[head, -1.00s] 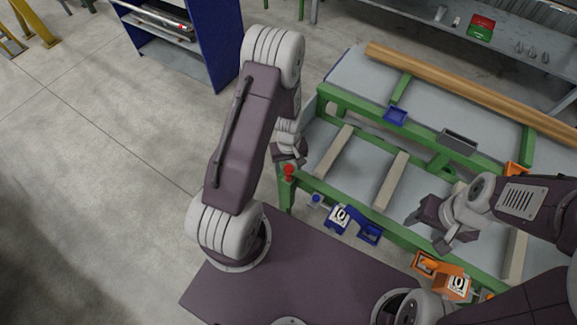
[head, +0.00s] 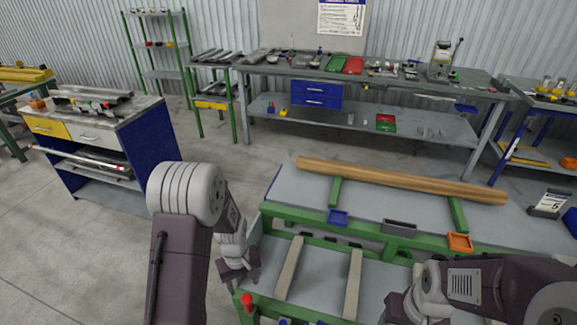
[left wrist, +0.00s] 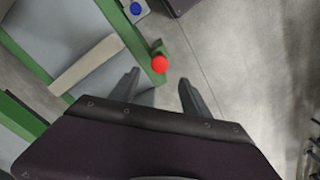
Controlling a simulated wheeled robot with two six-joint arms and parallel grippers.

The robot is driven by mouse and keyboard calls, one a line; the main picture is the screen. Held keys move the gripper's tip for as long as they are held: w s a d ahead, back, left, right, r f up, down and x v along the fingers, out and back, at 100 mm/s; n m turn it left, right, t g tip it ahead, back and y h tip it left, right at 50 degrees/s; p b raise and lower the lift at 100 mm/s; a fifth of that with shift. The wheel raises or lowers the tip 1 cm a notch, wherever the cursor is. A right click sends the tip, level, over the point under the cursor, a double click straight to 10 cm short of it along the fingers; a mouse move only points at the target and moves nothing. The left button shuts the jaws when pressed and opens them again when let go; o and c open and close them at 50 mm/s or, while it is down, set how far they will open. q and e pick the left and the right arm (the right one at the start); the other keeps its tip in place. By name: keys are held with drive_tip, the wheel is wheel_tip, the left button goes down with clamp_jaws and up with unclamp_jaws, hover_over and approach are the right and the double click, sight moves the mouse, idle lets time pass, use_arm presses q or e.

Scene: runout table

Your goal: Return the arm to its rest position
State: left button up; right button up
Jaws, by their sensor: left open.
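My left gripper (head: 243,279) hangs at the left end of the green-framed runout table (head: 300,214), close to a red knob (head: 247,299) on its corner. In the left wrist view the two fingers (left wrist: 158,88) are apart with nothing between them, and the red knob (left wrist: 159,64) shows just beyond them. My right arm comes in from the right, over the front right of the table. The right gripper (head: 400,312) is partly cut off by the bottom edge, and its fingers do not show clearly.
A long wooden beam (head: 400,182) lies across the back of the table. A blue bin (head: 338,217), a grey tray (head: 399,226) and an orange bin (head: 460,242) sit along the green rail. A blue cabinet (head: 150,150) stands at left. Floor between cabinet and table is clear.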

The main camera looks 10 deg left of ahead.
use_arm(q)
drive_tip(key=w+d+r+m+t, duration=0.1)
drive_tip(key=w+d+r+t, duration=0.15)
drive_tip(key=r, duration=0.55)
drive_tip(key=s+d+r+m+g, duration=0.1)
drive_tip(key=s+d+r+m, duration=0.1)
drive_tip(key=s+m, duration=0.4)
drive_tip(key=shift+s+d+r+m, duration=0.2)
drive_tip(key=shift+s+d+m, duration=0.2)
drive_tip(key=shift+s, duration=1.85)
